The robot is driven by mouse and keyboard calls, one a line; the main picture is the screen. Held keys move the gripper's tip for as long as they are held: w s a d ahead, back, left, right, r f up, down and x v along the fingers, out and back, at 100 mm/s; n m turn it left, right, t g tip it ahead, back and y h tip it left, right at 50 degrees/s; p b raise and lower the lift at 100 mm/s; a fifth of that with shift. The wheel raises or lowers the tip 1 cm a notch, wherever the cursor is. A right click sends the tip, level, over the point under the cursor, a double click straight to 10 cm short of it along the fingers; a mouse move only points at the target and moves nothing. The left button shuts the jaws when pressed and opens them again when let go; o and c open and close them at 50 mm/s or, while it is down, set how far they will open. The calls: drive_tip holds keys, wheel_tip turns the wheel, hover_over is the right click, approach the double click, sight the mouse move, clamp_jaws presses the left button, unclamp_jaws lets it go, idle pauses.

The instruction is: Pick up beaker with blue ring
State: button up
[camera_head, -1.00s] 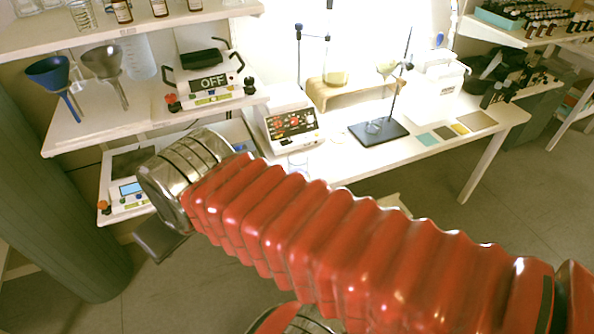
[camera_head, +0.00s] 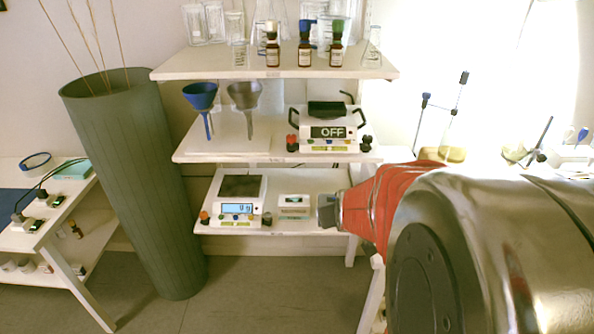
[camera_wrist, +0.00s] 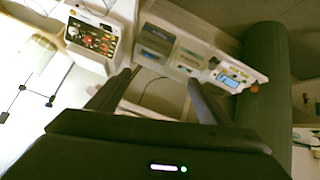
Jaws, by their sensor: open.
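I cannot make out a blue ring on any beaker. Clear glassware stands on the top shelf in the head view, including a glass beaker (camera_head: 194,24) at the left end and a small one (camera_head: 238,55) near the front edge. Any ring on them is too small or faint to tell. My gripper (camera_wrist: 160,77) shows in the wrist view with its two dark fingers spread apart and nothing between them. It points down toward the lower shelf and bench area. In the head view my red arm reaches in from the right, its tip beside the bottom shelf.
Three brown bottles, one a blue-capped bottle (camera_head: 305,52), stand among the glassware. The middle shelf holds a blue funnel (camera_head: 201,97), a grey funnel (camera_head: 244,96) and a hotplate (camera_head: 329,131). A scale (camera_head: 237,209) sits below. A tall green bin (camera_head: 135,190) stands left.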

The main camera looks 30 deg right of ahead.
drive_tip(key=s+d+f+m+t+h, duration=0.1)
drive_tip(key=s+d+f, duration=0.3)
drive_tip(key=d+f, duration=0.4)
drive_tip(key=s+d+f+m+t, duration=0.2)
drive_tip(key=s+d+f, duration=0.3)
drive_tip(key=d+f, duration=0.3)
drive_tip(key=shift+s+d+f+t+h, duration=0.2)
drive_tip(key=shift+s+d+t+h, duration=0.15)
drive_tip(key=shift+d, duration=0.65)
drive_tip(key=shift+x, duration=4.35)
drive_tip(key=shift+x, duration=2.65)
drive_tip(key=shift+s, duration=0.1)
